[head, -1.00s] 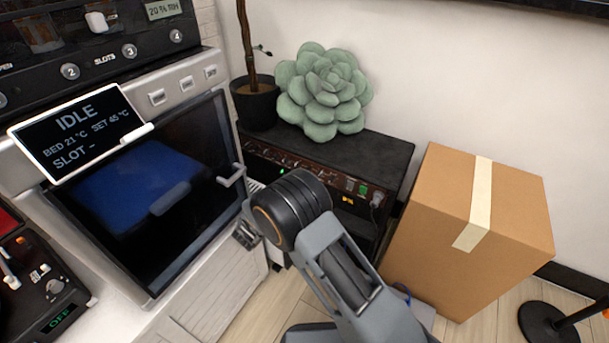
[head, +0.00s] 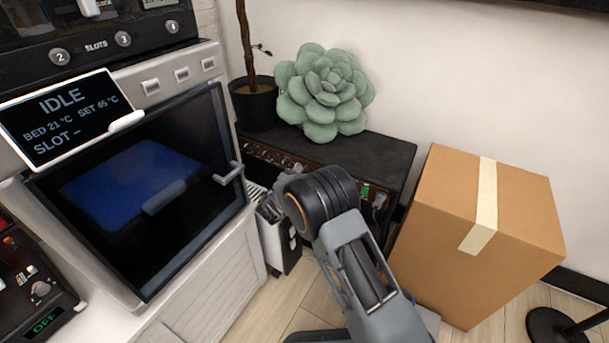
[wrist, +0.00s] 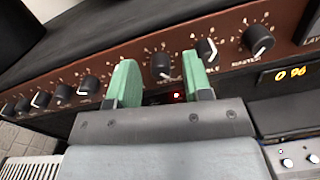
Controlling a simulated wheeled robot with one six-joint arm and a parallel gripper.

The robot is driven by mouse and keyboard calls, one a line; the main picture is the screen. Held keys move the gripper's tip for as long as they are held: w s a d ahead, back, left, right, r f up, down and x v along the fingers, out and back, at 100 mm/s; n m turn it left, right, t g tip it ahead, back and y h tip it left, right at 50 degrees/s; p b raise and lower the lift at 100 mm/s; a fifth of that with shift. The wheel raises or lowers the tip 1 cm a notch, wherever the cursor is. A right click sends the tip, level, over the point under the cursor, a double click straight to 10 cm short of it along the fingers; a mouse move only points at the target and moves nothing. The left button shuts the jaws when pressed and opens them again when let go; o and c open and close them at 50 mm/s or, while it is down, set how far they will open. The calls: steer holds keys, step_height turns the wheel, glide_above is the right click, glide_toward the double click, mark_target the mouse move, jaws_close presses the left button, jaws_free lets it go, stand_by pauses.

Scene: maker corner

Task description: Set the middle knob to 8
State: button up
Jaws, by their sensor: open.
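The black amplifier (head: 385,150) has a brown panel (wrist: 225,20) with a row of black knobs and number scales. In the wrist view my gripper (wrist: 155,80) is open, its two green fingertips in front of the panel. One knob (wrist: 160,64) shows between the fingertips, with its lower label partly covered; I cannot tell if the fingers touch it. To its right are a knob with a white pointer (wrist: 207,50) and the master knob (wrist: 258,40). Several knobs are to the left. Which one is labelled middle I cannot read. In the head view my gripper (head: 270,207) is beside the amplifier's front.
A yellow readout (wrist: 290,74) is below the master knob. A green succulent (head: 323,92) and a potted plant (head: 254,103) stand on the amplifier. A cardboard box (head: 530,215) is at right. A machine with an IDLE screen (head: 65,118) and a door handle (head: 228,173) is at left.

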jaws_close()
steer(key=shift+n+p, duration=0.4)
steer(key=shift+p, duration=0.1)
steer(key=n+p, duration=0.3)
steer(key=shift+r, duration=0.2)
steer(key=n+p, duration=0.3)
steer(key=n, duration=0.1)
steer(key=shift+f, duration=0.1)
steer(key=shift+f+n+p, duration=0.15)
steer(key=shift+n+p, duration=0.95)
steer(key=shift+n, duration=1.1)
